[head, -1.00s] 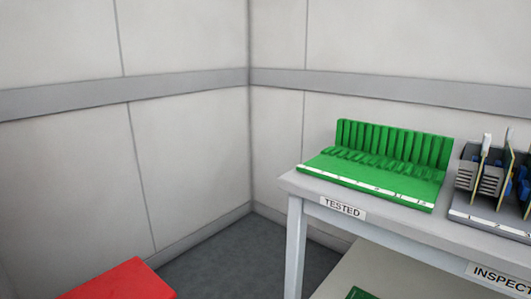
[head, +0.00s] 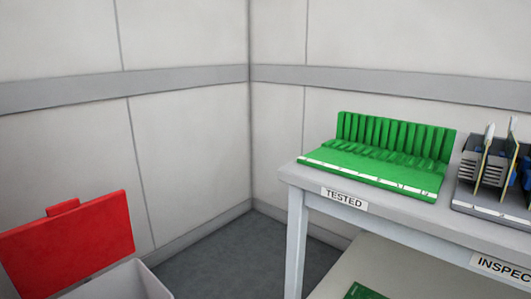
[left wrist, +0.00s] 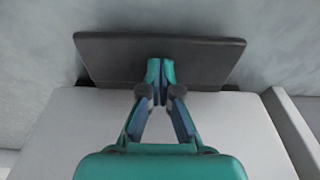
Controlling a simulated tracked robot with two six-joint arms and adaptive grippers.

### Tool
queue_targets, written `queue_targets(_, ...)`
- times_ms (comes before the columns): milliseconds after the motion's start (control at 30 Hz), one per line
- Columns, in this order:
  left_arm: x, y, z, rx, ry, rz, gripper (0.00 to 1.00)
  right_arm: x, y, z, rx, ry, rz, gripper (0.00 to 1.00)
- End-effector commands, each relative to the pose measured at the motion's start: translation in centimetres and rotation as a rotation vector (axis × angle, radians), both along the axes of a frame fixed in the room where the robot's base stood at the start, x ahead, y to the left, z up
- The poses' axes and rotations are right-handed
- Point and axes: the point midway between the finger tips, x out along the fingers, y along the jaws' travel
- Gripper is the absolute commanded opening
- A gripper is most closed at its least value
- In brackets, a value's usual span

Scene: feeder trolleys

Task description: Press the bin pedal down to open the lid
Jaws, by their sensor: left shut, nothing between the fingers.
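The red bin lid (head: 72,240) stands tilted up at the lower left of the head view. Below it the light grey bin (head: 125,284) shows its open top. In the left wrist view the dark pedal (left wrist: 112,56) juts from the pale bin body (left wrist: 85,120). My left gripper (left wrist: 159,76) is shut and empty, with its fingertips over the middle of the pedal and apparently touching it. My right gripper is in neither view.
A grey table (head: 294,235) labelled TESTED stands right of the bin, with a green slotted rack (head: 385,165) on it. A grey rack (head: 488,208) holding boards is farther right. Bare floor (head: 225,262) lies between bin and table.

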Motion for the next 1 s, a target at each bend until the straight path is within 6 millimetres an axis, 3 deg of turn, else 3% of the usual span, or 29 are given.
queue_targets(267,-0.1,0.0,0.4,0.0,0.004,0.0,0.0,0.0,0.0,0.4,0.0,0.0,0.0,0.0)
queue_targets(1000,0.0,-0.1,7.8,0.0,0.002,-0.001,0.0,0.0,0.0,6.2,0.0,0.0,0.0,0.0)
